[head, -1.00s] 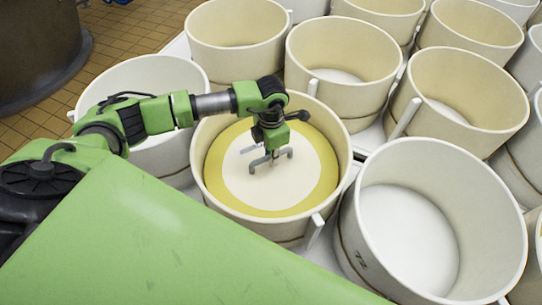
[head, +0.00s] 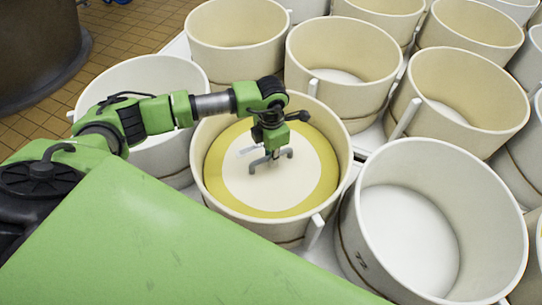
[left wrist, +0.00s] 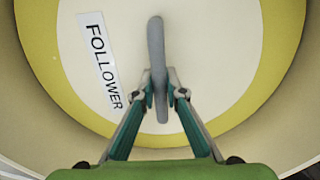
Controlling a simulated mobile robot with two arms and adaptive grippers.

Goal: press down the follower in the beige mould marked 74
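The follower (head: 240,181) is a cream disc with a yellow rim, lying level inside a round beige mould (head: 207,203). A grey handle (head: 287,153) stands on its top. No number shows on this mould from here. My left gripper (head: 270,153) reaches down into the mould at the handle. In the left wrist view, the fingers of my left gripper (left wrist: 161,78) close on both sides of the grey handle bar (left wrist: 155,40). The follower (left wrist: 205,60) carries a white label reading FOLLOWER (left wrist: 103,62). My right gripper is not in view.
A white mould (head: 440,215) marked 72 or similar stands right of the beige one. Another white mould (head: 140,75) stands to the left, behind my arm. Several empty beige moulds (head: 340,45) crowd the back. A dark vat (head: 40,50) stands on tiles at the far left.

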